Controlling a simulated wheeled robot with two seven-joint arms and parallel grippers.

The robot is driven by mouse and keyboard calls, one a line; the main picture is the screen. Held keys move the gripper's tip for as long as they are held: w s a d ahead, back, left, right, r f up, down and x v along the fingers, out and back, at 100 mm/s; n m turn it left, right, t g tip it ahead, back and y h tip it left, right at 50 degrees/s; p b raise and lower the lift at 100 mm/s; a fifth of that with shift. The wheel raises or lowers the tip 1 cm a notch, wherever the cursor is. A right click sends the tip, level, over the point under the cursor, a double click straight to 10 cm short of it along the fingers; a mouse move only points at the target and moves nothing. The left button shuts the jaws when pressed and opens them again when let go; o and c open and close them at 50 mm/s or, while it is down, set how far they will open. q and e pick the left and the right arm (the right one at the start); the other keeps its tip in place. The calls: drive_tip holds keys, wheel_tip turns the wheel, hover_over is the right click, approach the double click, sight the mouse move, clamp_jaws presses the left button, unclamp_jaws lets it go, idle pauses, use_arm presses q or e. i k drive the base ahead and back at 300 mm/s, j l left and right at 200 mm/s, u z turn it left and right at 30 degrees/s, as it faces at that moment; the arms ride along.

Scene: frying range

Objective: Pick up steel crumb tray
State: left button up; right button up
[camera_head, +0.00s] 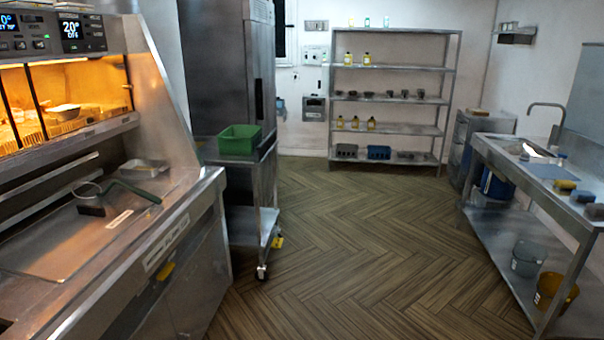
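A small shallow steel tray (145,168) lies on the metal worktop of the frying range, at the left of the head view, near the range's far end. It looks like the crumb tray, but I cannot be sure. A dark-handled tool (120,188) with a wire loop lies just in front of it on the worktop. Neither of my grippers shows in this view.
A green crate (239,139) stands on a steel trolley (268,222) beyond the range. A sink bench (545,188) with buckets on its lower shelf runs along the right. A shelving rack (398,78) stands at the back. The wooden floor (350,240) between is clear.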

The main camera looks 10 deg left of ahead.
sight(142, 167)
drive_tip(key=i+u, duration=0.15)
drive_tip(key=i, duration=0.4)
drive_tip(key=i+l+u, duration=0.1)
drive_tip(key=i, duration=0.45)
drive_tip(key=i+l+u, duration=0.15)
drive_tip(key=i, duration=0.45)
